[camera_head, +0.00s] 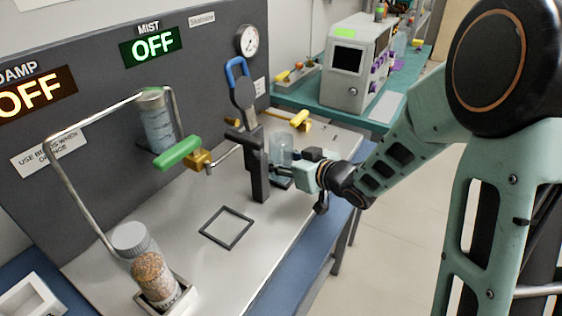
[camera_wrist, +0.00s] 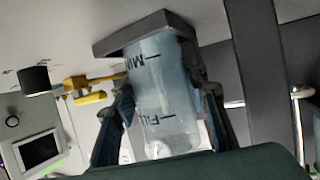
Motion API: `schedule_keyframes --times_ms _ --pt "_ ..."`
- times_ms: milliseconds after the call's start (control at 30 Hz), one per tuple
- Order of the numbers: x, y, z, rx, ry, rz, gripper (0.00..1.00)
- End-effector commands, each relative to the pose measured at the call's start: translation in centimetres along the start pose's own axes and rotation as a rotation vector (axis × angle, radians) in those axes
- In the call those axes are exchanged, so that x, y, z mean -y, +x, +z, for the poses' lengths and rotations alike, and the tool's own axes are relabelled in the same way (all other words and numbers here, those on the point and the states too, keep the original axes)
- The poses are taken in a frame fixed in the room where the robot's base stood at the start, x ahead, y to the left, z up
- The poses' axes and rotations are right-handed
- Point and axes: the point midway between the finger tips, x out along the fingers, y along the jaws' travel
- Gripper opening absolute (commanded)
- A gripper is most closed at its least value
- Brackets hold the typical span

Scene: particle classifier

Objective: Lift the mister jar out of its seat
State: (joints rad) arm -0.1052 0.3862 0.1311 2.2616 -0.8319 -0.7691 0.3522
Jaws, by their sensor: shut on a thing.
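The mister jar (camera_head: 282,147) is a clear, bluish jar beside the dark upright post of the bench fixture in the head view. In the wrist view the jar (camera_wrist: 163,95) fills the middle and carries dark level marks. My gripper (camera_head: 290,168) reaches in from the right and is shut on the jar, with one finger on each side in the wrist view (camera_wrist: 165,112). A dark grey seat plate (camera_wrist: 125,36) is at the jar's base end. I cannot tell whether the base touches it.
A dark post (camera_head: 257,175) with a blue-handled clamp (camera_head: 237,72) stands just left of the jar. A yellow-handled valve (camera_head: 296,121) is behind it. A green-handled valve (camera_head: 178,152), a bead jar (camera_head: 152,268) and a square frame (camera_head: 227,227) are further left. The front bench top is mostly clear.

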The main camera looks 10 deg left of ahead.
Motion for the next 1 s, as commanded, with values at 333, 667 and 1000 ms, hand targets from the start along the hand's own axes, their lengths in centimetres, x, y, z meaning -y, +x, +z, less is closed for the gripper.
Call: schedule_keyframes --times_ms 333,667,1000 --pt "0.0 0.0 -0.1 -0.002 -0.001 0.000 0.09" --pt "0.0 -0.3 -0.8 -0.003 -0.002 0.000 0.09" --pt "-0.1 -1.7 -3.4 -0.003 -0.002 0.002 0.09"
